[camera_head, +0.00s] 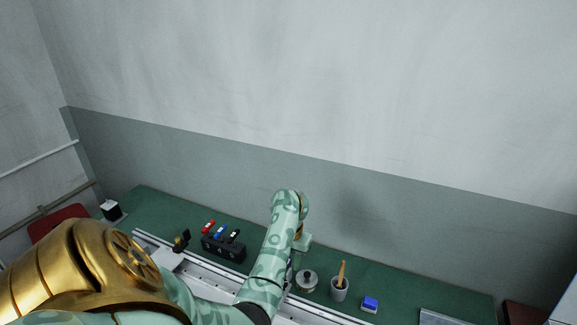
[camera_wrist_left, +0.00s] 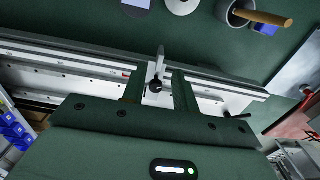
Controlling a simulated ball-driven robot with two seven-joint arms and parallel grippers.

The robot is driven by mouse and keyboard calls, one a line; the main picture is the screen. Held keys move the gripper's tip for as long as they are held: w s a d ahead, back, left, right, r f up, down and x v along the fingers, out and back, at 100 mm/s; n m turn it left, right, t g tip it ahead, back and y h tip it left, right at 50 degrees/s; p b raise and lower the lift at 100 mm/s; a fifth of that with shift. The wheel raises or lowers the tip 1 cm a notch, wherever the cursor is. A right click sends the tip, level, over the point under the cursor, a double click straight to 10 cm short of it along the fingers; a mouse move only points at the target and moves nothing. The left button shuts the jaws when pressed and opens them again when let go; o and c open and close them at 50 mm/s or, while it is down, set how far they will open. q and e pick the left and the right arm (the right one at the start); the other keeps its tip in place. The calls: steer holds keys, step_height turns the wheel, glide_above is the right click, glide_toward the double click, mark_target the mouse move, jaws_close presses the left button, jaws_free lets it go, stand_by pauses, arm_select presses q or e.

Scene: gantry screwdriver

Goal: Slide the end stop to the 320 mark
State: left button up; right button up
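The end stop (camera_wrist_left: 157,76) is a light metal bracket with a black knob, standing on the pale rail (camera_wrist_left: 75,66) in the left wrist view. My left gripper (camera_wrist_left: 156,92) is over the rail with its two dark green fingers apart, one on each side of the end stop. A gap seems to show between the fingers and the stop; contact is not clear. In the head view the left gripper (camera_head: 297,252) is small, and my arm hides the end stop. The scale numbers are too small to read. My right gripper is not in view.
Behind the rail (camera_head: 205,270) on the green bench (camera_head: 150,205) are a black holder (camera_head: 223,249) with coloured pieces, a round metal pot (camera_head: 306,281), a grey cup (camera_head: 339,290) with a wooden handle and a blue block (camera_head: 370,304). A grey plate (camera_head: 440,318) lies at right.

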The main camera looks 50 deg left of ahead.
arm_select(q)
step_height(320, 180, up, 12)
steer(key=p, duration=0.5)
steer(key=shift+f, duration=0.15)
